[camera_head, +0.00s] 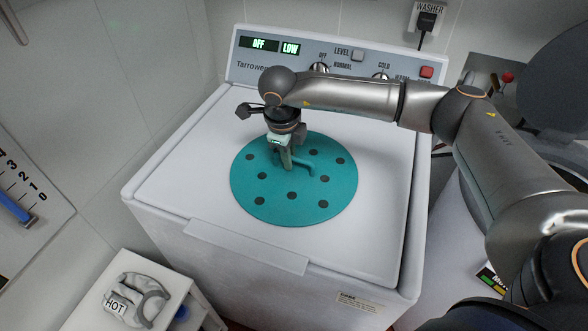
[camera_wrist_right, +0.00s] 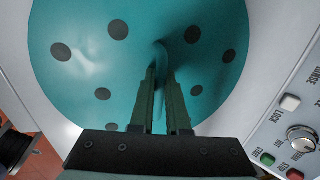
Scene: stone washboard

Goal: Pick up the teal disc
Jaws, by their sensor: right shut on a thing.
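The teal disc (camera_head: 305,207) is round, with several dark spots and a raised teal handle (camera_head: 303,165). It lies on, or very close above, the white lid of the washer; I cannot tell whether there is a gap. My right gripper (camera_head: 287,164) comes down from above at the disc's middle and is shut on the handle. In the right wrist view, the two fingers (camera_wrist_right: 160,75) stand close together around the handle (camera_wrist_right: 160,50), with the disc (camera_wrist_right: 80,75) spread out behind them. My left gripper is not in view.
The washer lid (camera_head: 180,180) is otherwise bare. The control panel (camera_head: 340,62) with knobs and buttons rises behind it. A wall scale (camera_head: 25,190) is at the left.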

